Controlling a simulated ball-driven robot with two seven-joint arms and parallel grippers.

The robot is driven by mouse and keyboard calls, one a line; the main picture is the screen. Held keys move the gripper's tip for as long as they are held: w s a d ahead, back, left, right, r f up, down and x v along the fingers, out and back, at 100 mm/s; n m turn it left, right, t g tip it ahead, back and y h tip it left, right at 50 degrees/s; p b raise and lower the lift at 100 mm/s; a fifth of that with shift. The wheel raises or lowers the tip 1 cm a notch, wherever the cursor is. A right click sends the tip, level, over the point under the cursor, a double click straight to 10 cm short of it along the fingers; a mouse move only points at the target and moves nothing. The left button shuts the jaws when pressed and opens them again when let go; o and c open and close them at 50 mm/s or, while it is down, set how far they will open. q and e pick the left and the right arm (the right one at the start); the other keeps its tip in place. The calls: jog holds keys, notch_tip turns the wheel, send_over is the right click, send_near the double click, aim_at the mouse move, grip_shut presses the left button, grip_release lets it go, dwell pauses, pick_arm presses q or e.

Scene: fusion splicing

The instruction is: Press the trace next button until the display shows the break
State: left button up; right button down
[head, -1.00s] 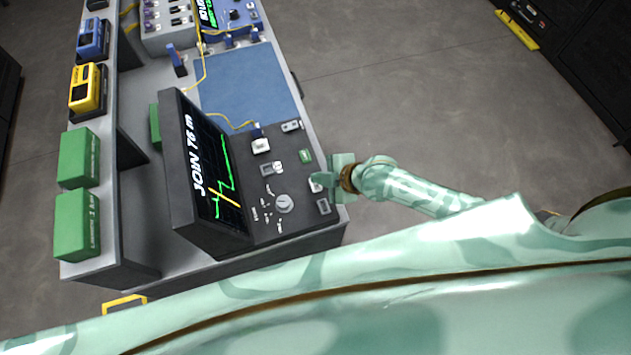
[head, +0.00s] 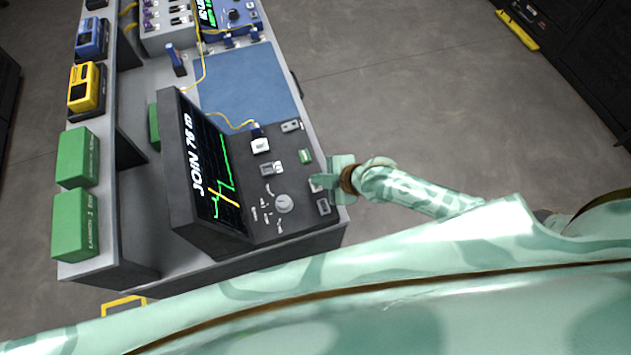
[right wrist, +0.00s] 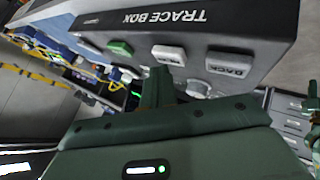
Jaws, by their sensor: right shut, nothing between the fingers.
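The trace box (head: 252,222) stands at the near end of the bench. Its tilted display (head: 205,165) reads "JOIN 76 m", with a green trace and a yellow segment. My right gripper (head: 322,182) is shut and empty, its tips at a pale button (head: 314,186) on the box's right edge. The right wrist view shows this white button (right wrist: 168,54) between a green button (right wrist: 120,48) and a grey button marked BACK (right wrist: 230,64). The shut fingers (right wrist: 158,85) point at the white button; contact cannot be told. Its label is too small to read. My left gripper is not in view.
A round knob (head: 283,203) and several switches share the panel. A blue mat (head: 248,85) with a yellow fibre lies beyond the box. Green boxes (head: 76,222) stand on the left shelf.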

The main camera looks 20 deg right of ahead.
jog(key=shift+f+b, duration=0.35)
jog(key=shift+f, duration=0.15)
jog(key=shift+r, duration=0.1)
dwell(0.5)
jog(key=shift+r+p, duration=0.85)
jog(key=shift+p, duration=0.05)
notch_tip(320, 180, up, 5)
jog(key=p, duration=0.5)
jog(key=shift+r, duration=0.1)
dwell(0.4)
